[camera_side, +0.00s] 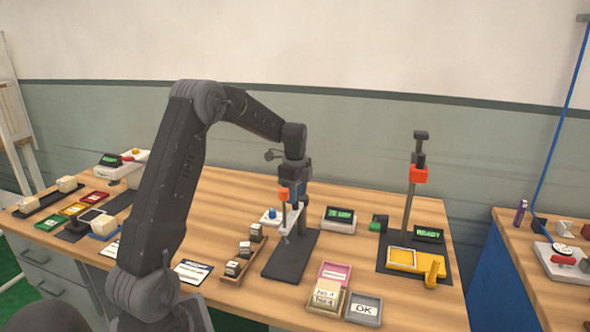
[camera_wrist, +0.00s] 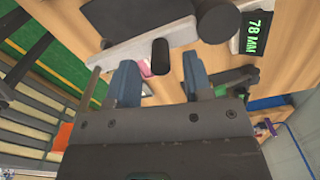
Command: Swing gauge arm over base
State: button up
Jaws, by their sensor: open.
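The gauge stands mid-table in the side view, with a flat dark base (camera_side: 286,264), a thin post and an orange-red block (camera_side: 284,194). Its pale grey gauge arm (camera_side: 289,228) sits low over the base. My gripper (camera_side: 299,200) points down at the gauge and hides part of it. In the wrist view my gripper (camera_wrist: 160,72) has its two blue fingers apart. A black upright peg (camera_wrist: 160,56) on the grey gauge arm (camera_wrist: 125,46) shows between the fingertips, with gaps visible on both sides. Contact cannot be seen.
A display reading 78 MM (camera_side: 340,217) stands right of the gauge. A wooden rack of small blocks (camera_side: 240,263) lies left. A pink tray (camera_side: 336,270) and a grey OK tray (camera_side: 364,308) are in front. A tall post station (camera_side: 407,205) stands at right.

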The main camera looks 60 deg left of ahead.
notch_tip(320, 180, up, 11)
dwell(0.3)
jog(key=s+d+r+n+t, duration=0.1)
jog(key=s+d+r+n, duration=0.15)
jog(key=d, duration=0.55)
jog(key=s+d+r+n+t, duration=0.1)
jog(key=s+d+r+n, duration=0.15)
jog(key=d, duration=0.65)
jog(key=s+d+f+n+t, duration=0.3)
jog(key=s+d+n, duration=0.3)
jog(key=s+d, duration=0.7)
jog(key=shift+s+f+t, duration=0.3)
jog(key=shift+s+f, duration=0.2)
jog(key=shift+s, duration=0.65)
